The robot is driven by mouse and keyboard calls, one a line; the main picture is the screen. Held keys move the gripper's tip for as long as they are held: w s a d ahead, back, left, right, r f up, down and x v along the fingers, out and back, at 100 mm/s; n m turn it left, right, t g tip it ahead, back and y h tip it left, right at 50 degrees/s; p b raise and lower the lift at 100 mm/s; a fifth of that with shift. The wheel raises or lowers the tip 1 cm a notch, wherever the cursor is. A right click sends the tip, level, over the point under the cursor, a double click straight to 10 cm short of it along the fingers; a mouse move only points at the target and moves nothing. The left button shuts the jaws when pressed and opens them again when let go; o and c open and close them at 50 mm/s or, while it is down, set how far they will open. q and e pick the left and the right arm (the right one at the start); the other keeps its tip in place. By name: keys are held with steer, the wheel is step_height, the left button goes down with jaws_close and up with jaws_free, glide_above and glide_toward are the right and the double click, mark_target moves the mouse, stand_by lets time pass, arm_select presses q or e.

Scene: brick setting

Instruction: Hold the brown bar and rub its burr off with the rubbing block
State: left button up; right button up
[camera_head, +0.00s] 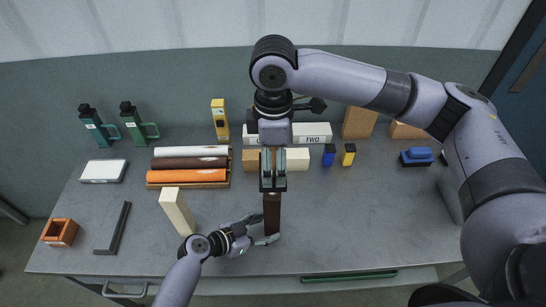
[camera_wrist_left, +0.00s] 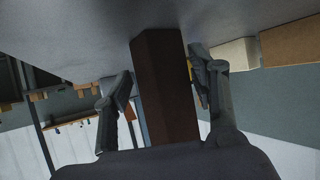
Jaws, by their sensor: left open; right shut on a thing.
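The brown bar (camera_head: 272,214) stands upright near the front middle of the table. My right gripper (camera_head: 272,184) points down and is shut on its upper end. My left gripper (camera_head: 266,229) is open at the bar's lower part, low over the table. In the left wrist view the brown bar (camera_wrist_left: 166,85) runs between the two spread fingers of this gripper, with gaps beside it. I cannot make out the burr. A blue block with a dark base (camera_head: 416,157), perhaps the rubbing block, lies at the right of the table.
A cream block (camera_head: 178,211) stands left of my left gripper. A rack (camera_head: 188,176) of coloured rolls, a dark angle piece (camera_head: 113,229) and an orange box (camera_head: 60,232) are further left. Small blue (camera_head: 329,155) and yellow (camera_head: 348,155) items stand behind. The right front table is clear.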

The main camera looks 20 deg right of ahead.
arm_select(q)
steer(key=shift+x, duration=1.05)
steer(key=c, duration=0.4)
steer(key=shift+c, duration=0.2)
